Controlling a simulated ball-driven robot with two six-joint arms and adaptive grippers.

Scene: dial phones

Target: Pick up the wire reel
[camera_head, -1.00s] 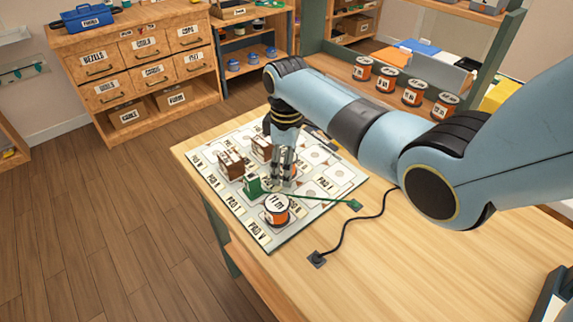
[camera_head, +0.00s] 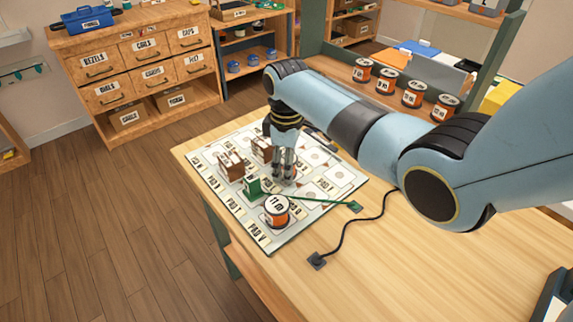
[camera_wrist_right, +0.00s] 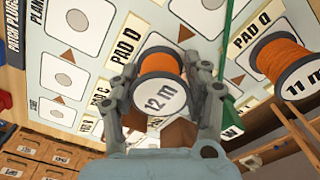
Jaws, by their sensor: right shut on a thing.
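A wire reel (camera_wrist_right: 160,84) with orange wire and a white end marked 12 m sits between the two fingers of my right gripper (camera_wrist_right: 163,70), which is shut on it. In the head view my right gripper (camera_head: 284,172) points down over the pad board; the held reel is hard to make out there. A second reel (camera_head: 277,212), marked 11 m, stands on the board nearer the front; it also shows at the right of the right wrist view (camera_wrist_right: 284,66). My left gripper is not in view.
The pad board (camera_head: 215,185) carries brown blocks (camera_head: 231,165) and a green block (camera_head: 252,187) close to the gripper. A green strip (camera_head: 315,200) crosses the board. A black cable (camera_head: 350,225) lies on the table. Several reels (camera_head: 387,80) stand on the back shelf.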

